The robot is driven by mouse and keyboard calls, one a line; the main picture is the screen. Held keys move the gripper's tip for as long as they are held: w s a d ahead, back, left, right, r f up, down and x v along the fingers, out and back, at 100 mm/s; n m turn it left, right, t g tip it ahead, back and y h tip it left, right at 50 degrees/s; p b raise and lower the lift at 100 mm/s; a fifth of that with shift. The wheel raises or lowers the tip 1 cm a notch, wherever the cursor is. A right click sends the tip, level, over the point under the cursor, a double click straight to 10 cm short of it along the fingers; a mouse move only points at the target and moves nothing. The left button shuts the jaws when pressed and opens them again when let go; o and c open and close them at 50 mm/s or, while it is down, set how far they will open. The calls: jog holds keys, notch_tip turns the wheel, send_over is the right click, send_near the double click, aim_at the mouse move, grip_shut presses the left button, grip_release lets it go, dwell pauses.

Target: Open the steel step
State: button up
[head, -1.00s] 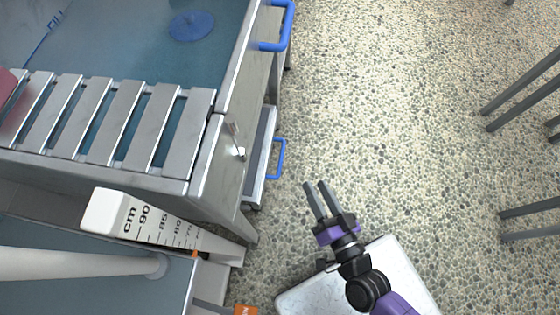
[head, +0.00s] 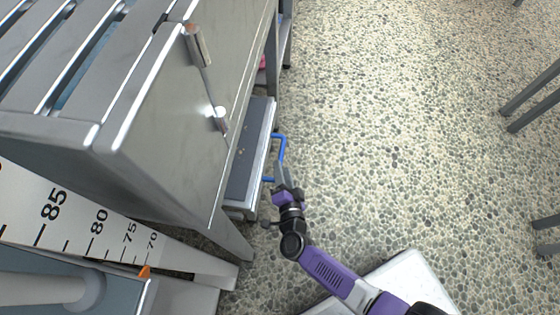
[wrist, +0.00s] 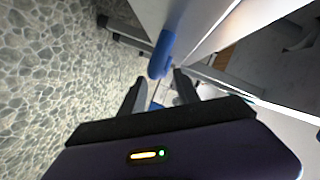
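The steel step (head: 250,155) is a low unit with a dark tread under the steel tub. A blue bar handle (head: 282,145) sticks out from its right edge. My gripper (head: 282,172) is at the near end of this handle. In the wrist view my gripper (wrist: 160,88) has its two fingers apart, with the blue handle (wrist: 162,55) showing between and just beyond the tips. Nothing is clearly gripped. In the head view the fingertips partly cover the handle's near end, so contact there cannot be told.
The steel tub (head: 165,130) with a latched side panel stands over the step. A white height scale (head: 70,215) is at lower left. Grey metal legs (head: 530,95) stand at far right. The pebbled floor (head: 400,130) between is clear.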

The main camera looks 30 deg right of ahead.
aim_at(280, 158)
jog(key=b+x, duration=0.1)
jog(key=x, duration=0.4)
jog(key=shift+b, duration=0.4)
grip_shut()
dwell(1.0)
